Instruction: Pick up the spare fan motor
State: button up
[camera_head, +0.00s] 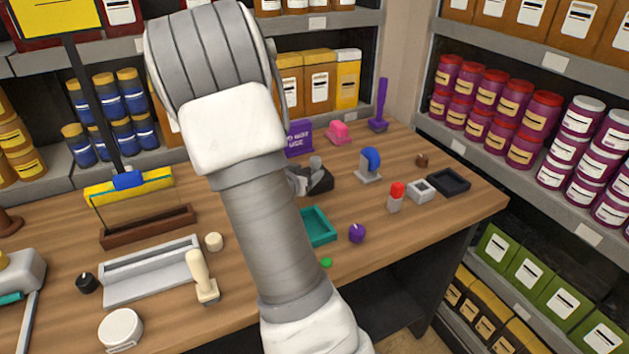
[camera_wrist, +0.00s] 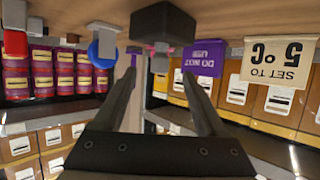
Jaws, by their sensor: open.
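No label marks the spare fan motor. A dark block with a grey rounded stub on top, which may be it, stands on the wooden bench (camera_head: 420,215). This dark block (camera_head: 321,182) is just right of my forearm in the head view. In the wrist view, which is upside down, the dark block (camera_wrist: 163,20) hangs at top centre, with its stub between the finger ends. My gripper (camera_wrist: 160,66) is open, its two dark fingers spread around the stub's line; contact cannot be told. In the head view my arm hides most of the gripper.
A blue disc on a grey stand (camera_head: 370,163), a teal tray (camera_head: 318,227), a purple candle-like item (camera_head: 357,233) and a red-topped tube (camera_head: 396,196) stand nearby. A purple sign (camera_head: 299,138) and pink item (camera_head: 339,133) are behind. Stocked shelves line the back and right.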

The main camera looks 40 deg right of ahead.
aim_at(313, 164)
jog(key=x, duration=0.8)
jog(key=shift+w+d, duration=0.2)
jog(key=shift+d, duration=0.1)
grip_shut()
dwell(1.0)
jog(key=shift+r, duration=0.2)
